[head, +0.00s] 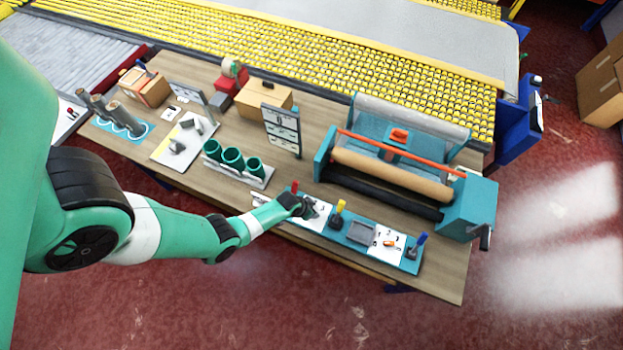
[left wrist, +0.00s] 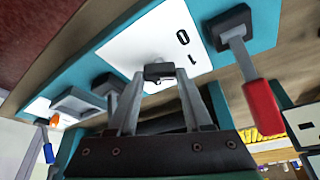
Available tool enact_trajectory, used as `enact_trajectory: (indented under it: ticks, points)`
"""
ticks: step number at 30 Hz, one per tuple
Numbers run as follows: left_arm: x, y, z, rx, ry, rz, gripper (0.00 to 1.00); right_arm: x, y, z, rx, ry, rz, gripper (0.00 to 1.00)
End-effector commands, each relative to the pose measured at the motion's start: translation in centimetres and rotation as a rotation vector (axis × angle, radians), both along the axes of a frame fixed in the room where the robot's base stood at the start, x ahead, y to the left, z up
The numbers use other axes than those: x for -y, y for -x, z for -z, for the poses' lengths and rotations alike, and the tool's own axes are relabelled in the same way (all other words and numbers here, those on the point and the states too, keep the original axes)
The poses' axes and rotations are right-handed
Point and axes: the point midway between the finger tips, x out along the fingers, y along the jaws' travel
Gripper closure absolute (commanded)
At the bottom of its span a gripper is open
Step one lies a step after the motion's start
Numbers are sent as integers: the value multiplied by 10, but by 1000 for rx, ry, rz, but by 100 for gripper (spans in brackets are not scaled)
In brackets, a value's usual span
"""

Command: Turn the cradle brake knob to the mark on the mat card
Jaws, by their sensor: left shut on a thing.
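A teal panel (head: 330,232) lies along the table's front edge with white cards and levers on it. My left gripper (head: 309,208) is at the white card (head: 321,223) between the red lever (head: 294,187) and the yellow lever (head: 339,206). In the left wrist view its fingertips (left wrist: 159,73) are shut on a small dark knob (left wrist: 158,70) on this card (left wrist: 140,45). The marks 0 and 1 show on the card beside the knob. The fingers hide part of the knob and its pointer. I cannot tell which printed card is the mat card. My right gripper is not in view.
The red lever (left wrist: 262,105) stands close to the gripper. A second white card (head: 385,244) with an orange knob and a blue lever (head: 421,239) are farther right. Behind are a roller machine (head: 467,211), an upright card board (head: 282,130) and green cups (head: 232,158).

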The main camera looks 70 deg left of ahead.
Motion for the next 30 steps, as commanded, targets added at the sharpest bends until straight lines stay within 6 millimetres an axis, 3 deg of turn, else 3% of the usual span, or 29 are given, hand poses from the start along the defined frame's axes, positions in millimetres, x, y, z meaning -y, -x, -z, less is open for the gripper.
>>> enact_trajectory:
  ticks: [5,6,10,20,23,30]
  points:
    - [0,1,1,-3,0,0,100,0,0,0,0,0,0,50]
    - [0,1,1,-3,0,0,43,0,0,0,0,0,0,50]
    - [0,1,1,-3,0,0,20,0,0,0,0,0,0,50]
    - [0,1,-3,-1,0,0,19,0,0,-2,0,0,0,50]
    - [2,4,-14,-1,0,0,19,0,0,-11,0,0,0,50]
    - [10,24,-66,0,-1,0,19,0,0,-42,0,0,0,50]
